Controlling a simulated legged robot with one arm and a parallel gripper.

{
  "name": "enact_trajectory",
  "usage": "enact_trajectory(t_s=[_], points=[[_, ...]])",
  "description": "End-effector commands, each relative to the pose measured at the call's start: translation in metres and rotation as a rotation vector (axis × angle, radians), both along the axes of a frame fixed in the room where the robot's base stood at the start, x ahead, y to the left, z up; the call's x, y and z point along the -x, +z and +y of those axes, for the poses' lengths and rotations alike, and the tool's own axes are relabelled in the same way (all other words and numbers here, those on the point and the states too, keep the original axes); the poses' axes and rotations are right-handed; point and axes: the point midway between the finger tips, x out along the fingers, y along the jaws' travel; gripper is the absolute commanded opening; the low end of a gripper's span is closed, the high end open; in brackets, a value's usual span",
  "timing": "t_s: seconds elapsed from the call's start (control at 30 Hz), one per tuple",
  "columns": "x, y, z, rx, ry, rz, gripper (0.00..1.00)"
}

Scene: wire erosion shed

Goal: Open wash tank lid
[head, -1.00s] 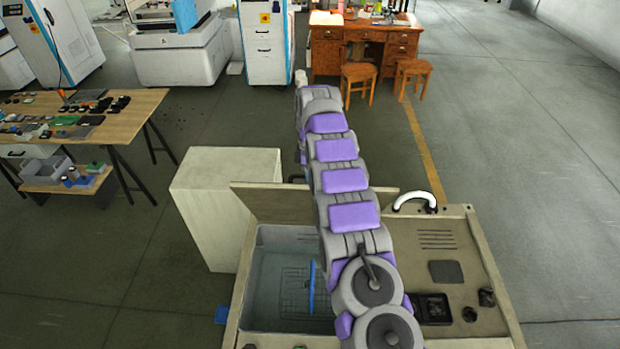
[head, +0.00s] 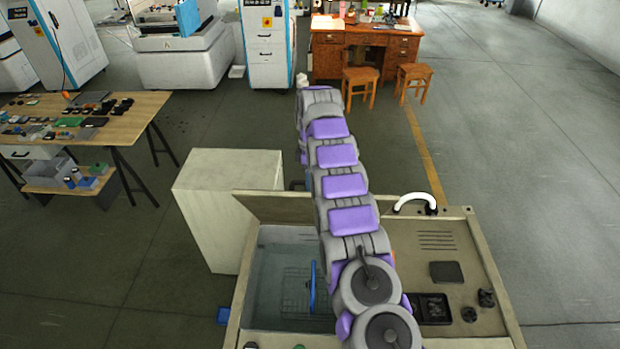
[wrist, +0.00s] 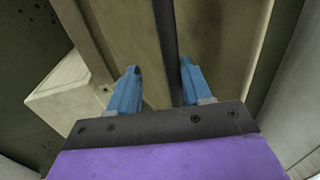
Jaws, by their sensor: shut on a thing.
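The beige wash tank lid (head: 275,207) stands raised along the far edge of the tank opening in the head view. The grey-blue basin (head: 262,277) below it lies uncovered, with a wire basket and a blue upright handle (head: 312,287) inside. In the wrist view, my gripper (wrist: 161,76) has its two blue fingers on either side of a dark bar (wrist: 166,35), which looks like the lid's handle, against a beige panel. The fingers are shut on this bar. In the head view, my own arm covers part of the lid and basin and my fingers do not show clearly.
A pale cabinet (head: 205,218) stands close behind the tank's left side. A white curved handle or pipe (head: 415,199) rises from the deck (head: 460,292) to the right of the lid. A workbench (head: 120,140) is at the left. The floor at the right is clear.

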Motion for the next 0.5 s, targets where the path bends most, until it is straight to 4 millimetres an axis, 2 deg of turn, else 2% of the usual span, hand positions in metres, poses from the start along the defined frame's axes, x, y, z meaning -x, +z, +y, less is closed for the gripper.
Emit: enact_trajectory(t_s=[0.17,0.33,0.5], points=[[0.000,0.014,-0.002,0.002,-0.003,-0.002,0.42],[0.004,0.042,-0.001,0.001,-0.001,-0.001,0.42],[0.012,0.037,0.000,0.000,0.000,-0.002,0.42]])
